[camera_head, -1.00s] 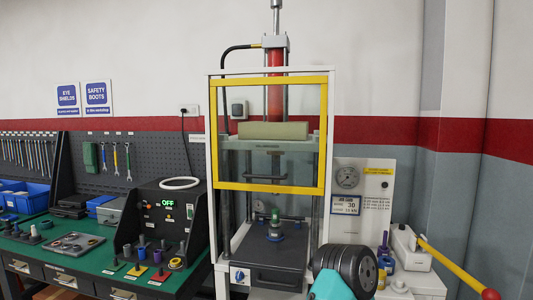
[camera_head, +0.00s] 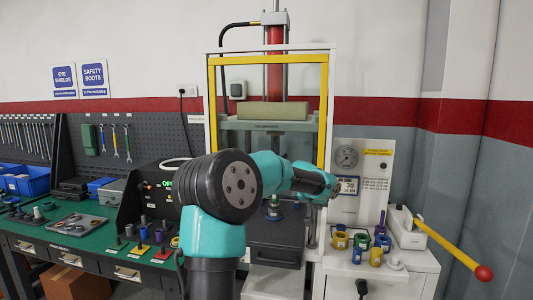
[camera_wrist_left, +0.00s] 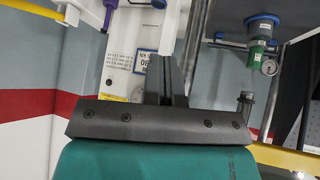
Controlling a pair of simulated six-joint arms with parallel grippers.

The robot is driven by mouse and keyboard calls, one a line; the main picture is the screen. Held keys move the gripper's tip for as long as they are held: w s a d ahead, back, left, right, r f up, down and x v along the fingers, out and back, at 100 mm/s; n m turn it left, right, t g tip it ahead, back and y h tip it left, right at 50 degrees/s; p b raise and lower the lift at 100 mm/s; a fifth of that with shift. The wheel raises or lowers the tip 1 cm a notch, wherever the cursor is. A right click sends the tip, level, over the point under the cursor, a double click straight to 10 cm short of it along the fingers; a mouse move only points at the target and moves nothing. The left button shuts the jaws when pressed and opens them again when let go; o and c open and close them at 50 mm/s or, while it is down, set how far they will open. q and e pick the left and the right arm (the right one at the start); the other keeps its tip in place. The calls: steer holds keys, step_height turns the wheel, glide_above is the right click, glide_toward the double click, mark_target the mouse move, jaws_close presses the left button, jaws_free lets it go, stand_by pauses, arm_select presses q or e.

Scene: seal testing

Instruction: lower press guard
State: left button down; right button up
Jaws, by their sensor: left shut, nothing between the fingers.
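The press guard is a yellow rectangular frame (camera_head: 321,100) on the front of the white press. Its top bar is near the top of the press, and its lower bar is hidden behind my left arm in the head view. A yellow bar (camera_wrist_left: 285,161) also shows at the lower right of the left wrist view. My left gripper (camera_head: 335,189) is by the press's right front post, its fingers together and empty. The shut fingers (camera_wrist_left: 167,80) show in the left wrist view. I cannot tell if they touch the guard. My right gripper is out of view.
On the right are colored rings and small parts (camera_head: 362,241) and a lever with a red knob (camera_head: 484,273). A green bench (camera_head: 50,238) with tools stands left.

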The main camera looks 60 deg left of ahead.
arm_select(q)
steer(key=s+a+r+n+y, duration=0.1)
steer(key=s+a+r, duration=0.2)
steer(key=r, duration=0.6)
steer(key=s+a+r+n+y, duration=0.1)
steer(key=s+a+r, duration=0.3)
steer(key=s+r, duration=0.4)
steer(key=s+a+r+n+y, duration=0.1)
steer(key=s+a+r+y, duration=0.2)
steer(key=s+r, duration=0.3)
step_height(320, 180, up, 4)
steer(key=shift+a+f+n, duration=0.1)
steer(key=shift+a+n, duration=0.25)
steer(key=shift+n, duration=0.05)
steer(key=shift+a+f, duration=0.1)
glide_toward(266, 147)
steer(key=w+f, duration=0.2)
steer(key=shift+w+f, duration=0.15)
steer(key=shift+f, duration=1.65)
steer(key=shift+f, duration=0.1)
